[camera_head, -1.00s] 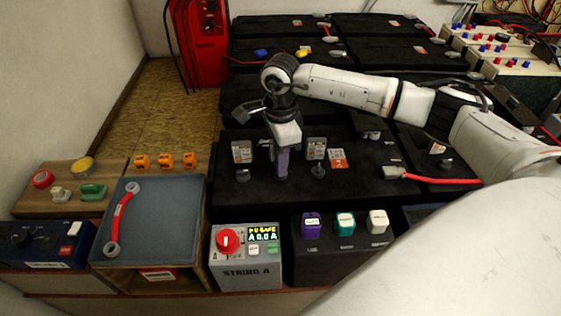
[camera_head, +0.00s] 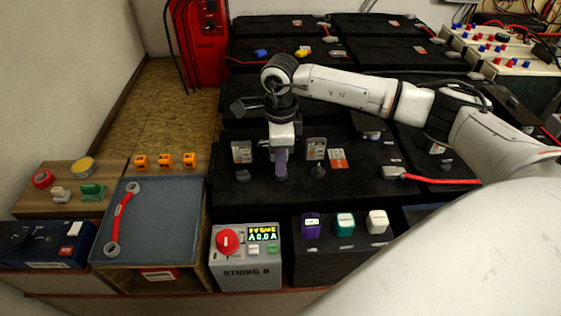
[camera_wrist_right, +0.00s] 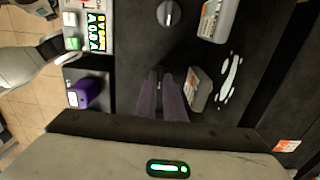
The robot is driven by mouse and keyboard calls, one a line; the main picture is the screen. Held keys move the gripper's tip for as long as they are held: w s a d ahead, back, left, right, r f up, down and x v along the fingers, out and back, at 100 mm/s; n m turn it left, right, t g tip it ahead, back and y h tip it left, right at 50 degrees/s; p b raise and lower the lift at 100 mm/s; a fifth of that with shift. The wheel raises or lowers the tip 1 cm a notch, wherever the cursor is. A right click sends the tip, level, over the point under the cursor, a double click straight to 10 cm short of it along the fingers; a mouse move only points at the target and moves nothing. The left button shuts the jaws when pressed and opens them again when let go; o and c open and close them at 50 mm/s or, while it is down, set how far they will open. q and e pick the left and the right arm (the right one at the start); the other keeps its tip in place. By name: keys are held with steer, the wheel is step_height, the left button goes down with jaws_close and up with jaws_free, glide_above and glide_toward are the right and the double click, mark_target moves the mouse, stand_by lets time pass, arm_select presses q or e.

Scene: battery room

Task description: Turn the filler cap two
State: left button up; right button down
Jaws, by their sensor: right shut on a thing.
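Several dark filler caps stand in a row on the black battery (camera_head: 350,195) in the middle: a left cap (camera_head: 242,175), a middle one under my gripper, and a right cap (camera_head: 318,172). My right gripper (camera_head: 281,172) points straight down and is shut on the middle filler cap (camera_head: 281,179), which its purple-grey fingers mostly hide. In the right wrist view the fingers (camera_wrist_right: 162,100) are close together, and a neighbouring round cap (camera_wrist_right: 168,13) with a light line across it shows above them. My left gripper is not in view.
Labelled grey blocks (camera_head: 242,150) stand just behind the caps. In front are a grey box (camera_head: 246,270) with a red knob and display, and purple, teal and white capped pieces (camera_head: 345,223). A red-handled wrench (camera_head: 122,218) lies on the blue-grey box top at left.

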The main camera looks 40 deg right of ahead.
steer(key=c, duration=1.9)
jaws_free()
steer(key=shift+o, duration=0.2)
step_height(320, 180, up, 10)
steer(key=shift+r, duration=0.2)
